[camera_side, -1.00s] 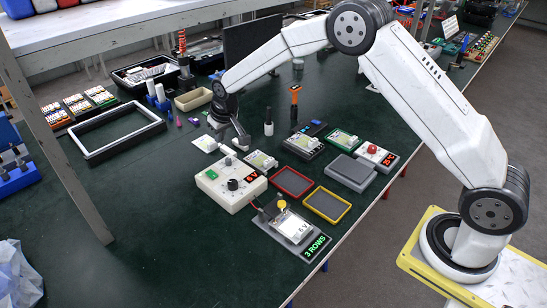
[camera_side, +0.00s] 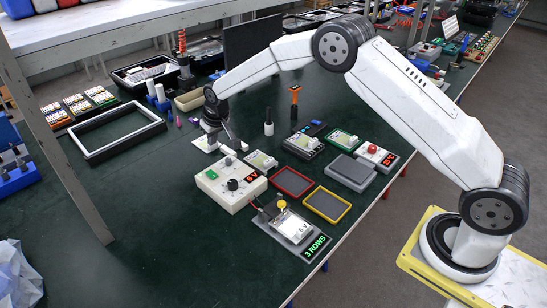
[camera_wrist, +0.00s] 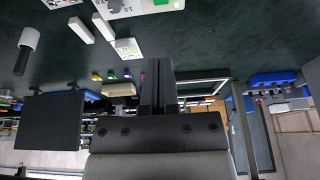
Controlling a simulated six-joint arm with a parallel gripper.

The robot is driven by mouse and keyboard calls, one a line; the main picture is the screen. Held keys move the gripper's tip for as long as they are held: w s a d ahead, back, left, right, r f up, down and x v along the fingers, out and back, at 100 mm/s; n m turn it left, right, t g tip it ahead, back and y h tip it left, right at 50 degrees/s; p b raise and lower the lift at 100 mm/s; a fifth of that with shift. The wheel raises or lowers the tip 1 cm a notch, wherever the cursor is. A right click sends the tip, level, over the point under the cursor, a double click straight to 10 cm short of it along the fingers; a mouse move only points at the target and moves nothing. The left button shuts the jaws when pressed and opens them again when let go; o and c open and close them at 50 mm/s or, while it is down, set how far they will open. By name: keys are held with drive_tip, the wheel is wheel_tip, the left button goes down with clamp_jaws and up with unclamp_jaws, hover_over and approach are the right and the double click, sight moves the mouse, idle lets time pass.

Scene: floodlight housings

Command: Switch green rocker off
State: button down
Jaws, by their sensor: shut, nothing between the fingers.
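The green rocker (camera_side: 211,174) sits on the top face of the cream control box (camera_side: 212,193), near its left corner, in the side view. The box also carries a black knob and a red "6 V" display. My gripper (camera_side: 234,142) is behind the box, above the bench and apart from the rocker. Its fingers (camera_wrist: 158,88) are shut and empty in the wrist view. That view shows a pale box edge with a green patch (camera_wrist: 161,2) at the top, cut off by the frame. I cannot tell the rocker's tilt.
A red tray (camera_side: 292,182) and a yellow tray (camera_side: 327,205) lie right of the box. A board with a yellow button (camera_side: 281,204) and a "3 ROWS" display stands in front. The bench left of the box is clear.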

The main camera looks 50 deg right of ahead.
hover_over(213, 174)
wheel_tip(213, 174, down, 9)
drive_tip(key=shift+r, duration=0.2)
drive_tip(key=shift+s+x, duration=0.2)
drive_tip(key=shift+x, duration=0.85)
drive_tip(key=shift+s+x, duration=0.2)
drive_tip(key=shift+x, duration=0.85)
drive_tip(key=shift+f, duration=0.15)
drive_tip(key=shift+w+f, duration=0.1)
drive_tip(key=shift+f, duration=0.1)
drive_tip(key=shift+s, duration=0.85)
drive_tip(key=shift+r, duration=0.2)
